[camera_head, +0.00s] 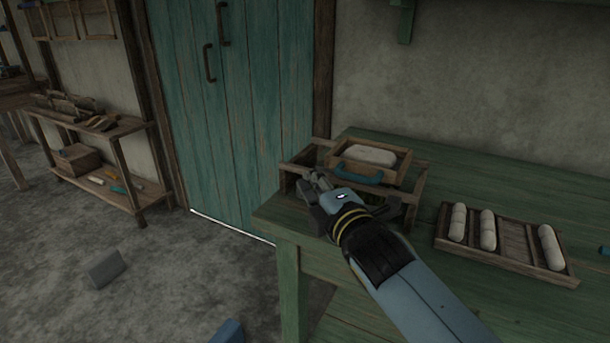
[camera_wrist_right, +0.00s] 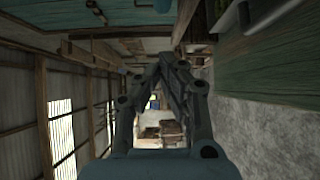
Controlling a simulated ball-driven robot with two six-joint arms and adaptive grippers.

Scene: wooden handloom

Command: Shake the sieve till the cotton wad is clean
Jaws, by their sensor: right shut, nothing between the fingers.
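The sieve (camera_head: 399,171) is a small wooden box with a blue handle, set on a wooden frame (camera_head: 418,187) at the left end of the green table. A white cotton wad (camera_head: 368,154) lies inside the sieve. My right gripper (camera_head: 308,181) is shut and empty, just in front and to the left of the sieve, near the frame's left side. In the right wrist view the fingers (camera_wrist_right: 160,68) come together with nothing held between them. My arm hides part of the frame. My left gripper is not in view.
A wooden tray (camera_head: 515,240) with several white cotton rolls lies to the right on the green table (camera_head: 480,180). A teal door (camera_head: 235,100) stands behind. A wooden shelf (camera_head: 95,130) is at the left. A grey block (camera_head: 105,268) lies on the floor.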

